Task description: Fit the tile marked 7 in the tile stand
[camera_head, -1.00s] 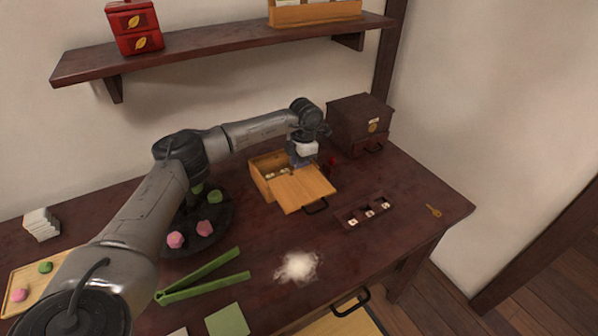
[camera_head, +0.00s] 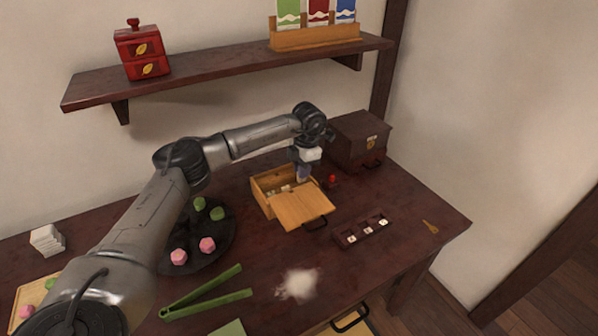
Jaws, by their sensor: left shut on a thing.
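My left gripper (camera_head: 303,176) points down at the right side of a wooden box (camera_head: 265,198), by its partly slid-off lid (camera_head: 302,207). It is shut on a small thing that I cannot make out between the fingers. Several small pale tiles (camera_head: 281,190) lie in the open part of the box; their marks are too small to read. The dark tile stand (camera_head: 345,235) is on the table to the right of the box and holds three white tiles (camera_head: 367,231) with dark marks I cannot read. My right gripper is not in view.
A small red thing (camera_head: 332,179) stands right of the gripper, before a dark chest (camera_head: 362,138). A dark round tray (camera_head: 218,245) with sweets, green tongs (camera_head: 205,294) and a white powdery patch (camera_head: 297,284) lie left and front. A golden item (camera_head: 431,227) lies near the right edge.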

